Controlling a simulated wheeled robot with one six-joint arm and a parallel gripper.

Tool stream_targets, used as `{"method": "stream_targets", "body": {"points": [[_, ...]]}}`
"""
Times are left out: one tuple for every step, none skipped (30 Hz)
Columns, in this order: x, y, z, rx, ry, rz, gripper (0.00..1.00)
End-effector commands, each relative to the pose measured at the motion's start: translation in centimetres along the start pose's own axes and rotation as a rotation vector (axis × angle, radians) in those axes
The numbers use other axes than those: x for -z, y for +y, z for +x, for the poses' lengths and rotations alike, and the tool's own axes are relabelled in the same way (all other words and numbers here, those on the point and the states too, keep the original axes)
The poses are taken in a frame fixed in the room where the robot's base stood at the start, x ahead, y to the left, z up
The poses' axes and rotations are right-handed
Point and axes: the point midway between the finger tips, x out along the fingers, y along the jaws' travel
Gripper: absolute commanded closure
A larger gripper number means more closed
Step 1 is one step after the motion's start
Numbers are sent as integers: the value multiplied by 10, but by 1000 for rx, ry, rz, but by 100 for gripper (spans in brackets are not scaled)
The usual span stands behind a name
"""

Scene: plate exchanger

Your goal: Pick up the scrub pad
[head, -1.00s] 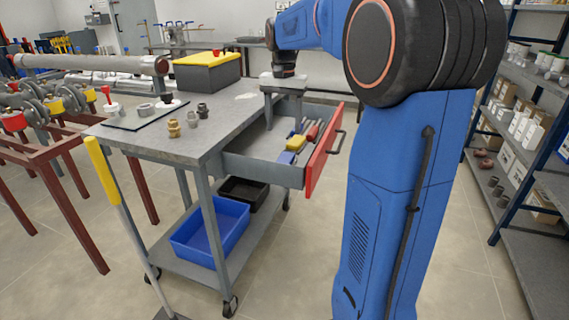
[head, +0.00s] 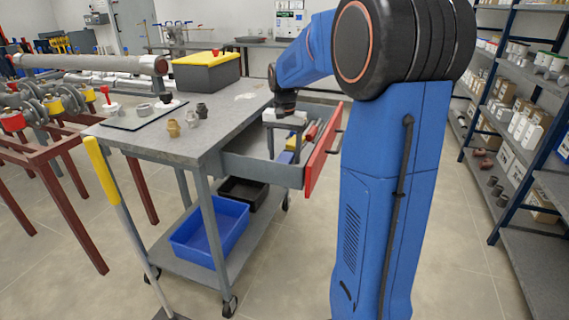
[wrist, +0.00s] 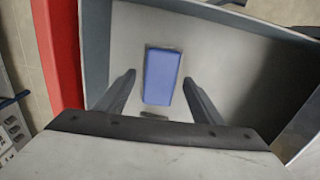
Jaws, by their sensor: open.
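The scrub pad looks to be the blue rectangular block (wrist: 162,76) lying flat on the grey drawer floor in the wrist view. In the head view a blue patch of it (head: 285,157) shows in the open drawer, partly covered by my gripper. My gripper (wrist: 158,77) is open and points down into the drawer. In the wrist view its two fingers stand on either side of the pad's near part, with gaps between them and the pad. I cannot tell how far the fingertips are above the drawer floor.
The pulled-out drawer (head: 240,165) has a red front (head: 323,150) beside my gripper. Red-handled tools (head: 311,132) and a yellow item (head: 291,144) lie in it. The cart top (head: 165,145) holds fittings and a yellow-lidded box (head: 207,72). Shelves (head: 515,130) stand at right.

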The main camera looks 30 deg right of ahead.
Motion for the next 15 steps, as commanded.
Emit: {"method": "stream_targets", "body": {"points": [[0, 0, 2, 0, 0, 0, 39], [0, 0, 3, 1, 1, 0, 39], [0, 0, 3, 1, 1, 0, 39], [0, 0, 3, 1, 1, 0, 39], [0, 0, 3, 1, 1, 0, 39], [0, 0, 3, 1, 1, 0, 39], [0, 0, 3, 1, 1, 0, 39], [0, 0, 3, 1, 1, 0, 39], [0, 0, 3, 1, 1, 0, 46], [0, 0, 3, 1, 1, 0, 53], [0, 0, 3, 1, 1, 0, 61], [0, 0, 3, 1, 1, 0, 70], [0, 0, 3, 1, 1, 0, 77], [0, 0, 3, 1, 1, 0, 84], [0, 0, 3, 1, 1, 0, 84]]}}
